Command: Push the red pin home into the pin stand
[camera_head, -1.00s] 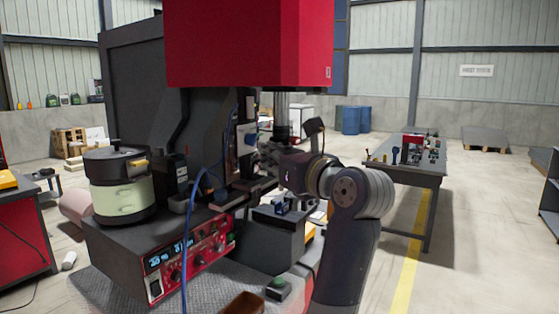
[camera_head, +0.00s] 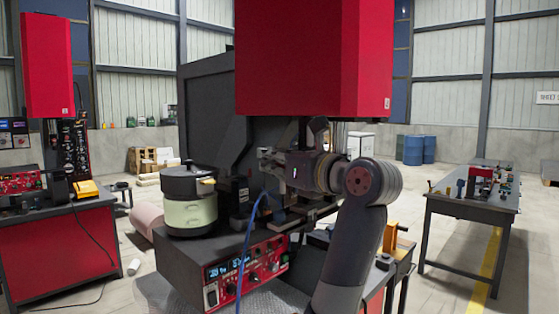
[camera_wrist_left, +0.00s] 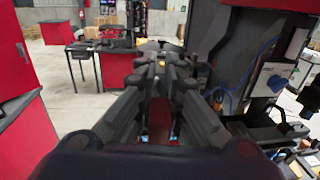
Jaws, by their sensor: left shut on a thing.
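My left gripper (camera_head: 264,156) points left at the height of the bowl feeder's press, in front of the dark machine column. In the left wrist view its fingers (camera_wrist_left: 158,64) are close together at the tips. A dark red piece (camera_wrist_left: 158,116) shows between the fingers; I take it for the red pin, though most of its shape is hidden. I cannot make out the pin stand for certain in either view. My right gripper is not in view.
The feeder bowl (camera_head: 188,206) stands left of the gripper on the dark machine base with a red control panel (camera_head: 246,270). A red press head (camera_head: 315,60) hangs above. A red workbench (camera_head: 60,247) is at the left, a grey table (camera_head: 474,200) at the right. Floor lies between.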

